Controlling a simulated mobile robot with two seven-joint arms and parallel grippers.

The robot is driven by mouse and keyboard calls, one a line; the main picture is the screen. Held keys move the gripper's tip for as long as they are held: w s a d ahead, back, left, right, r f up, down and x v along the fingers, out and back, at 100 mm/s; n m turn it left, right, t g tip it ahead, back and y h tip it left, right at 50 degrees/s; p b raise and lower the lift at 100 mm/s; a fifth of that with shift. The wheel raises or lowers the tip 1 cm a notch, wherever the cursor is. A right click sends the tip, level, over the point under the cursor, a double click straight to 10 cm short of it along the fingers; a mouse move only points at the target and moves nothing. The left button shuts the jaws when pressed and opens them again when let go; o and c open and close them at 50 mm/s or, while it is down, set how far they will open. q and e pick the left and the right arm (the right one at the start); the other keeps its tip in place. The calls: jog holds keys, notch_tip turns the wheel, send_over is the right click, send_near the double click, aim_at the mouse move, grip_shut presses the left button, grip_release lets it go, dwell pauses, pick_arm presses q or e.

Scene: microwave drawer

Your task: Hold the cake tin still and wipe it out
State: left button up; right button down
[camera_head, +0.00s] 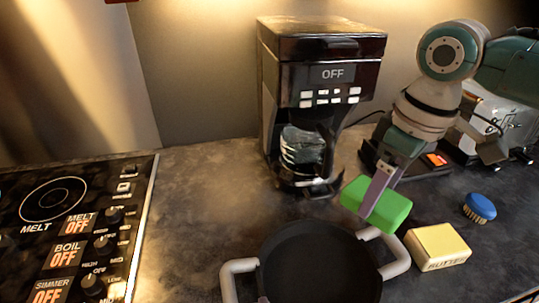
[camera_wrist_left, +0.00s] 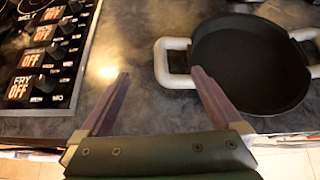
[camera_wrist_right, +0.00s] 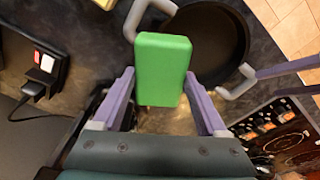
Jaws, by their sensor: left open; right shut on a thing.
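The cake tin (camera_head: 318,262) is a round black pan with two pale grey handles, on the dark counter near its front edge. It looks empty inside. My right gripper (camera_head: 378,200) is shut on a green sponge (camera_head: 387,205) and holds it beyond the tin's right handle, outside the rim. The right wrist view shows the sponge (camera_wrist_right: 163,70) between the fingertips. My left gripper (camera_wrist_left: 160,72) is open and empty in the left wrist view, close to the tin's left handle (camera_wrist_left: 172,62). Only a sliver of it shows in the head view.
A coffee machine (camera_head: 318,90) stands behind the tin. A butter block (camera_head: 437,247) and a blue brush (camera_head: 479,208) lie to the right. A stove (camera_head: 75,220) is at the left, with bare counter (camera_head: 200,210) between it and the tin.

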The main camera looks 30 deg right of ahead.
pick_arm(q)
jog(key=v, duration=1)
jog(key=shift+s+r, duration=0.25)
jog(key=shift+s, duration=0.05)
jog(key=shift+a, duration=0.1)
